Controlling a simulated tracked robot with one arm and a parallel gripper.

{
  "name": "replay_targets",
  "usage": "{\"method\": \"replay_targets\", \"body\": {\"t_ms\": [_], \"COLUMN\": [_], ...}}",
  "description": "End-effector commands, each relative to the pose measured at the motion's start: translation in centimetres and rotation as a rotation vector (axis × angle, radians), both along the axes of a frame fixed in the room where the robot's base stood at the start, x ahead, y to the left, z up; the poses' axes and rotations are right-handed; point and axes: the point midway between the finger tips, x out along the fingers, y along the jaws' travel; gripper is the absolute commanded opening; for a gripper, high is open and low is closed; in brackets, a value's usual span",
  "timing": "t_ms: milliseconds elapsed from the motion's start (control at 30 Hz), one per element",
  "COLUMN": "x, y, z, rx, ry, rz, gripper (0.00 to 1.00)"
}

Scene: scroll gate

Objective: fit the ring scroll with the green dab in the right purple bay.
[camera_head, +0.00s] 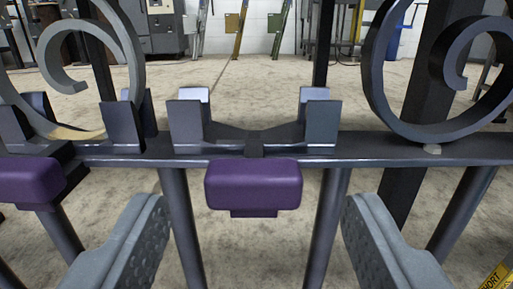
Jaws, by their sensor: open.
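My gripper (252,218) is open and empty, its two grey ridged fingers apart at the bottom. Between and beyond them is a purple block (253,184) on the front of the rail. Behind that block an empty bay (254,140) with two upright dark cheeks sits on the rail; it is the right one of the two purple-marked bays in view. The left purple block (28,181) fronts another bay (126,126), which holds a grey ring scroll (134,62) with a yellowish patch at its bottom. No ring scroll with a green dab can be made out.
A dark scroll (375,75) stands on the rail (400,150) at the right, with a pale lump under it. Dark posts (182,225) run below the rail. A yellow-black label (497,278) is at the lower right corner. Concrete floor lies beyond.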

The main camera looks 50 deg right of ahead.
Motion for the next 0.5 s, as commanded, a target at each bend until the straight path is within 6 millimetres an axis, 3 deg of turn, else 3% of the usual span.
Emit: {"method": "replay_targets", "body": {"t_ms": [200,500], "x": [1.1,1.2], "y": [-1.4,-1.5], "z": [0.0,0.1], "rx": [0.0,0.0], "ry": [-0.003,-0.001], "rz": [-0.001,0.0], "gripper": [0.58,0.58]}}
